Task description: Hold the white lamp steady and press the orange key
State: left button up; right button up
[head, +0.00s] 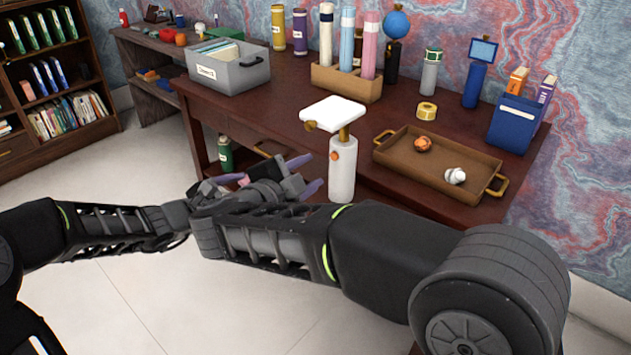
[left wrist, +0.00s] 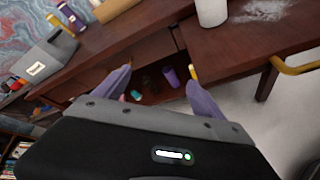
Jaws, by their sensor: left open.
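The white lamp (head: 343,178) stands upright near the front edge of the desk, with a flat white head on top. Its orange key (head: 334,155) shows as a small spot high on the left of its body. A white cylinder at the top there (left wrist: 211,10) looks like the lamp's body.
Right of the lamp is a brown tray (head: 400,163) holding an orange item and a white item. Behind are a wooden holder (head: 345,85) with tall tubes, a yellow tape roll (head: 427,111) and a grey bin (head: 228,72). A lower shelf holds bottles, including a green one (head: 225,152).

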aim_at(332, 174)
pick_arm(q)
jog(key=w+d+h, duration=0.1)
jog(key=d, duration=0.2)
jog(key=w+d+r+n+h, duration=0.1)
jog(key=d, duration=0.2)
jog(key=d+h, duration=0.2)
jog(key=d, duration=0.1)
jog(key=shift+w+r+n, duration=0.15)
jog(key=shift+w+n, duration=0.25)
jog(key=d+h, duration=0.1)
jog(key=d, duration=0.1)
jog(key=d+r+n+h, duration=0.1)
jog(key=d, duration=0.1)
jog(key=d+h, duration=0.1)
jog(key=d, duration=0.1)
jog(key=shift+w+d+r+n+g, duration=0.1)
jog(key=shift+w+r+n+g, duration=0.1)
jog(key=shift+r+n+g, duration=0.15)
jog(key=shift+d+r+h, duration=0.15)
jog(key=shift+d+h, duration=0.15)
jog(key=shift+d, duration=0.05)
